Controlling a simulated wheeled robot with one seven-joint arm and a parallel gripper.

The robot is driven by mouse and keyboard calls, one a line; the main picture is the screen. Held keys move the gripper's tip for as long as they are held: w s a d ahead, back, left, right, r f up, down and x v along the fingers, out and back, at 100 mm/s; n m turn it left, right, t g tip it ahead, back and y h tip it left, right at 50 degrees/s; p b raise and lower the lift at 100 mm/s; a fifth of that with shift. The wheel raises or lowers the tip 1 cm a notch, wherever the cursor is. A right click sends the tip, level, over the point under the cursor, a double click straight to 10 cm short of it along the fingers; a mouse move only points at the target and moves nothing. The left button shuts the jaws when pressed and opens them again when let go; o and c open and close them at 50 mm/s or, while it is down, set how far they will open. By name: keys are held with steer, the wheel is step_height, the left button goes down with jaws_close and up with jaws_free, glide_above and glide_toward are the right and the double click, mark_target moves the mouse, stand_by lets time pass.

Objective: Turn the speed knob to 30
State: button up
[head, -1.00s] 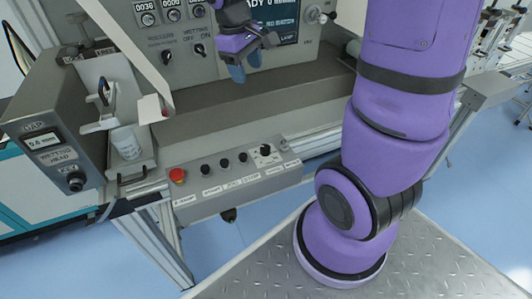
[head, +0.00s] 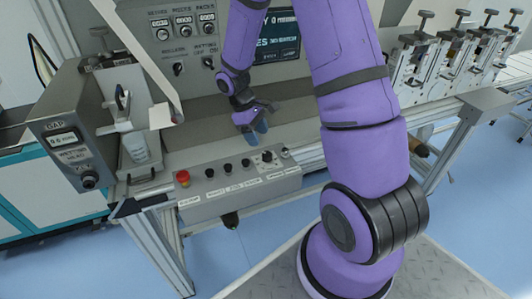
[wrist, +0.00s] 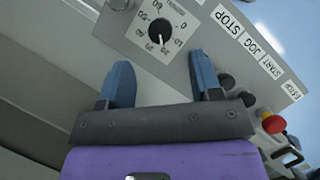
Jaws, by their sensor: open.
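The speed knob (head: 267,156) is a small black knob near the right end of the grey control box. My gripper (head: 253,136) is just above and behind the box, close to the knob. In the wrist view my gripper (wrist: 161,72) has its two blue fingers spread apart, with nothing between them. The knob lies just beyond the fingertips, apart from them.
Several black buttons (head: 227,169) run along the box left of the knob, with labels STOP, JOG and START in the wrist view. A red emergency stop (head: 182,178) is at the box's left end. The gap unit (head: 66,140) stands left. The machine's panel (head: 180,40) rises behind.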

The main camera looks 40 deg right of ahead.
mark_target(267, 153)
steer(key=x, duration=0.7)
steer(key=shift+s+f, duration=0.1)
steer(key=shift+f, duration=0.1)
steer(key=c, duration=0.9)
